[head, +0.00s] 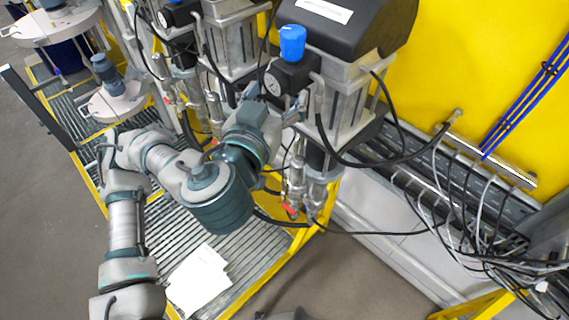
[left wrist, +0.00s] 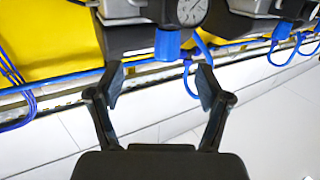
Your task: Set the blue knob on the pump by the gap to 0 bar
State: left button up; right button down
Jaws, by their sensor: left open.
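The blue knob (head: 292,42) stands upright on a black regulator block with a round gauge (head: 272,84), on the front of the nearest pump (head: 345,95) with a black top. This pump is the last at the right of the row, beside an open stretch. My left gripper (head: 293,112) is just below the block, partly hidden by my own wrist. In the left wrist view my left gripper (left wrist: 160,84) is open and empty, its fingers apart. The blue knob (left wrist: 167,45) lies beyond and between the fingertips, not touching them. The gauge (left wrist: 191,11) is cut by the top edge; its reading is unclear.
Another pump with a gauge (head: 166,18) stands to the left. A black hose (head: 385,163) loops from the pump to the yellow wall (head: 480,75). Loose cables (head: 490,235) hang at the right. White papers (head: 200,278) lie on the grating. Bare floor (head: 350,285) shows in front.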

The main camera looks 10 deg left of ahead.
pick_arm(q)
jog(key=w+f+g, duration=0.3)
jog(key=w+f, duration=0.1)
jog(key=f, duration=1.1)
jog(key=w+f+g+h, duration=0.1)
jog(key=w+f+g, duration=0.2)
jog(key=f, duration=1.2)
jog(key=shift+w+f+h+b, duration=0.2)
jog(key=shift+w+h+b, duration=0.15)
jog(key=shift+w, duration=0.95)
jog(key=shift+f, duration=0.1)
